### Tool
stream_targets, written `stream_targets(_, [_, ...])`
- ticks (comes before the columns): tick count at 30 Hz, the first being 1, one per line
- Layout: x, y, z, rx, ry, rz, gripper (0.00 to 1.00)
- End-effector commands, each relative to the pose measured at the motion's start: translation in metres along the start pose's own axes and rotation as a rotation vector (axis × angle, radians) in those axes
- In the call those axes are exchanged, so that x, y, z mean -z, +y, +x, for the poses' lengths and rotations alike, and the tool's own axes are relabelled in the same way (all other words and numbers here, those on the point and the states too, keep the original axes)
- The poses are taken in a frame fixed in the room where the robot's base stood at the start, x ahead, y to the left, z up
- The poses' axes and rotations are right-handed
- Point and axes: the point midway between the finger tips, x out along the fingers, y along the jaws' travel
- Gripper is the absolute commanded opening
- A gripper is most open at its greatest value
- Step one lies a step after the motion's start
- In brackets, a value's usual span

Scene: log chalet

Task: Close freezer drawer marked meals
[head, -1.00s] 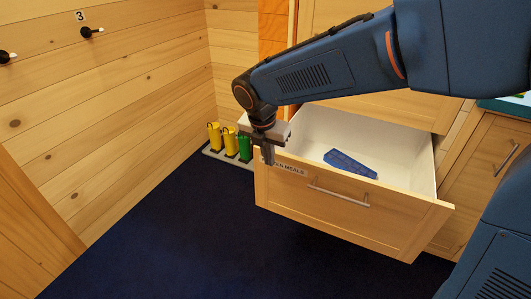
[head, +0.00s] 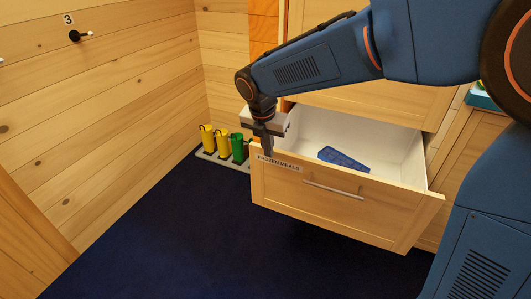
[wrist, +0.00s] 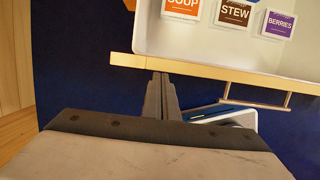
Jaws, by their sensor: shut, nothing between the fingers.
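The freezer drawer (head: 375,218) labelled FROZEN MEALS stands pulled open below closed fronts, its white inside showing. The label (head: 280,163) is at the left of its front, and a bar handle (head: 334,190) is in the middle. My gripper (head: 264,147) is shut and empty, pointing down at the left end of the drawer front, beside the label. In the wrist view the fingers (wrist: 161,80) are together, close to the front panel's top edge (wrist: 215,74); whether they touch it is unclear.
A blue wedge-shaped item (head: 343,158) lies in the drawer. Yellow and green boots (head: 237,147) stand on a grey tray left of the drawer. The dark blue floor (head: 165,230) before the drawer is clear.

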Motion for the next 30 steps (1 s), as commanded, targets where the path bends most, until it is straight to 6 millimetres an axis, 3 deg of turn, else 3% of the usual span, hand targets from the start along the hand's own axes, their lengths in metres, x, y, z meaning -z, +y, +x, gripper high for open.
stream_targets(21, [-0.186, -0.001, 0.047, 0.001, -0.001, 0.004, 0.00])
stream_targets(30, [-0.247, 0.000, 0.062, 0.000, -0.001, 0.002, 0.00])
